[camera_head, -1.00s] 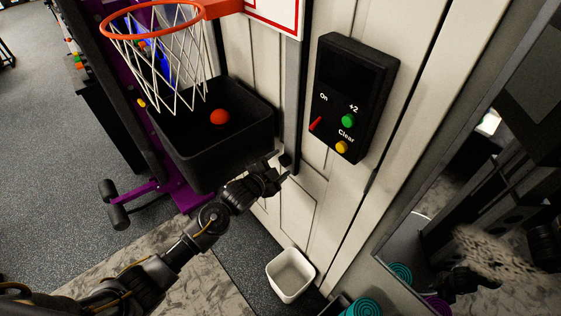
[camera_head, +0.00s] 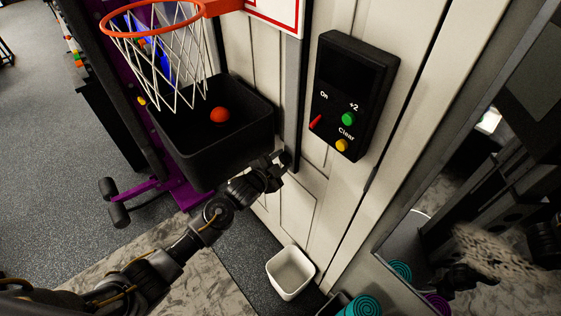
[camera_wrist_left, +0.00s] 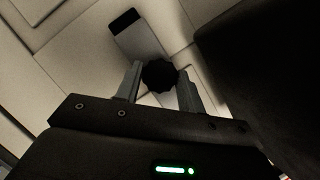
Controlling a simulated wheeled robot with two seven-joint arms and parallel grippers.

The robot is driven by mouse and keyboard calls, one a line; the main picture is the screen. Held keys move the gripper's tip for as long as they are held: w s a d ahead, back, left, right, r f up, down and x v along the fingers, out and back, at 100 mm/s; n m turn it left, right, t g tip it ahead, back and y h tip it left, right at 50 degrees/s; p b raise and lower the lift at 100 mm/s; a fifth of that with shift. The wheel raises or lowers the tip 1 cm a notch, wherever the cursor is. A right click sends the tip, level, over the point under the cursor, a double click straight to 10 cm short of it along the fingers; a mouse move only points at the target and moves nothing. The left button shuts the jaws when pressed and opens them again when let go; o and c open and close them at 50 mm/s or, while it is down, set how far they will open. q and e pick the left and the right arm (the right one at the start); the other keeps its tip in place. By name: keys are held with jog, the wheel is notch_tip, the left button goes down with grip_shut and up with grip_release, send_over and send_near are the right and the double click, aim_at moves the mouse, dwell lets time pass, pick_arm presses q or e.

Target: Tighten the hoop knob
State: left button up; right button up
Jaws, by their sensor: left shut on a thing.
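The hoop knob (camera_wrist_left: 159,75) is dark and many-sided. In the left wrist view it sits between my two grey left fingers, in front of the end of a pale grey bar (camera_wrist_left: 140,35) with a dark slot. My left gripper (camera_head: 281,161) is at the lower end of the hoop's grey post (camera_head: 297,110) in the head view and is shut on the knob. The knob cannot be made out in the head view, where the gripper covers that spot. The orange hoop (camera_head: 157,33) with its white net is at the upper left. My right gripper is not in view.
A black bin (camera_head: 205,160) with an orange ball (camera_head: 220,116) stands left of the post. A black control box (camera_head: 352,95) is on the panelled wall to the right. A small white bin (camera_head: 290,272) stands on the floor below. A mirror fills the right side.

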pick_arm(q)
jog(key=shift+f, duration=0.1)
jog(key=m+b, duration=0.1)
jog(key=m+t+b, duration=0.1)
jog(key=shift+f+m+t+b, duration=0.2)
jog(key=shift+m+t+b, duration=0.1)
jog(key=shift+m+b, duration=0.1)
jog(key=m+t+b, duration=0.2)
jog(key=m+b, duration=0.1)
jog(key=m, duration=0.1)
jog(key=shift+s+f+m, duration=0.1)
jog(key=shift+m, duration=0.2)
jog(key=m+b, duration=0.1)
jog(key=m, duration=0.1)
jog(key=m+t+h+b, duration=0.1)
jog(key=m, duration=0.2)
jog(key=shift+f+t+b, duration=0.15)
jog(key=shift+t+b, duration=0.15)
jog(key=shift+m+h+b, duration=0.75)
jog(key=shift+m+h, duration=0.15)
jog(key=shift+m, duration=1.6)
jog(key=o, duration=1)
jog(key=shift+c, duration=0.2)
